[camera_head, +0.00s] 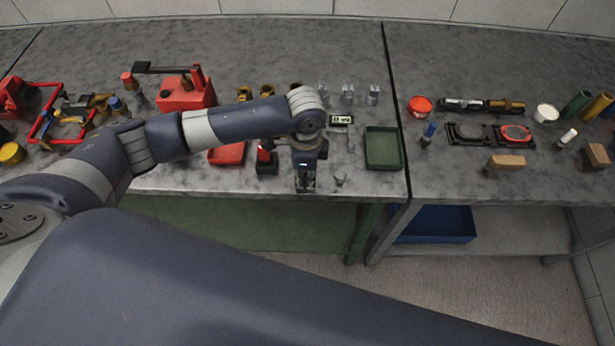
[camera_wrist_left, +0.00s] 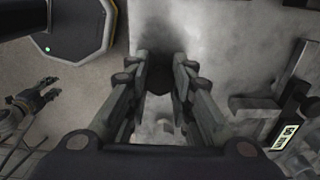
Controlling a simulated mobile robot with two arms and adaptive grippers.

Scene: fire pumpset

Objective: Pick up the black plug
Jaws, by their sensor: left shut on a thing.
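My left gripper (camera_head: 305,186) hangs at the front edge of the left table, pointing down. It is shut on the black plug (camera_wrist_left: 160,77), which shows as a dark shape between the fingertips in the left wrist view. Its outline is mostly lost in shadow and behind the fingers. In the head view the plug cannot be made out apart from the dark gripper. What looks like my right gripper (camera_wrist_left: 36,101) is small at the left of the left wrist view, away from the table; its opening is unclear.
A black and red object (camera_head: 266,160) stands close left of the left gripper. A wrench (camera_head: 340,180), a caliper (camera_head: 341,119) and a green tray (camera_head: 382,148) lie to the right. A red tray (camera_head: 227,154) is further left. Several metal fittings stand behind.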

